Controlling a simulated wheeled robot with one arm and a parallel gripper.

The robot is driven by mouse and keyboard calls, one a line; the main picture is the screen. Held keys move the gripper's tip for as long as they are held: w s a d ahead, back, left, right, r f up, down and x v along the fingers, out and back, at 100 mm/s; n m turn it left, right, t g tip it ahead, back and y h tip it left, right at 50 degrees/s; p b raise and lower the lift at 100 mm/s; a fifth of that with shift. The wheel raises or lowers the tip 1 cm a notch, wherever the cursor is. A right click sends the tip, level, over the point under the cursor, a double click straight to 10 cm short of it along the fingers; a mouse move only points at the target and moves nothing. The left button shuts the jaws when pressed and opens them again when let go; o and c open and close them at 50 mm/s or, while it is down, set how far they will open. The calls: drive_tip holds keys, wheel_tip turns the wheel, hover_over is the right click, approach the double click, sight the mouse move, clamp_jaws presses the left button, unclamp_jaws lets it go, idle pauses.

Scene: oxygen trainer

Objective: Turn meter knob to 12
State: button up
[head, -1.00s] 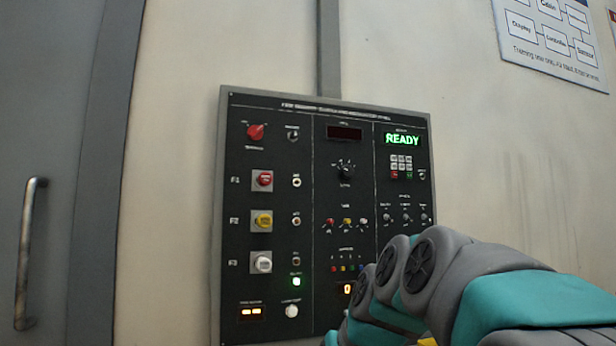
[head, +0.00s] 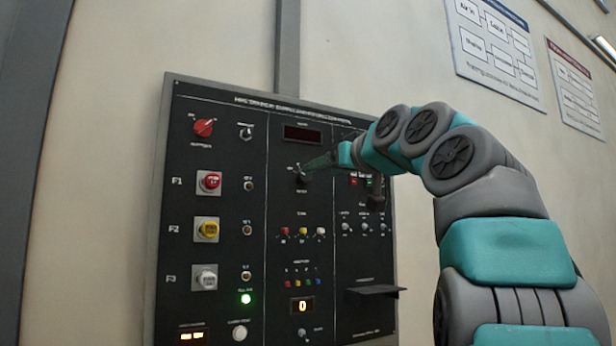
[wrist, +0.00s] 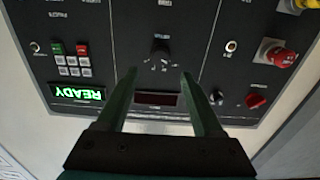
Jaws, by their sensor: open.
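The black meter knob (head: 301,175) sits on the dark panel (head: 185,270), below the dark red meter display (head: 303,134). In the wrist view the knob (wrist: 160,48) lies just beyond the tips of my gripper (wrist: 158,74), roughly centred between them. The fingers are spread and empty. In the head view my gripper (head: 318,163) is right by the knob and partly overlaps it. The knob's scale marks are too small to read. The meter display (wrist: 155,99) looks blank.
Small knobs (head: 347,227) lie lower right. A small shelf (head: 375,291) juts from the panel. The READY display (wrist: 77,93) is lit green. A green lamp (head: 245,298) glows.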

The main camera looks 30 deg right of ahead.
sight(306, 177)
drive_tip(key=w+p, duration=0.2)
drive_tip(key=w, duration=0.5)
drive_tip(key=shift+w+a+f, duration=0.1)
clamp_jaws()
idle(0.4)
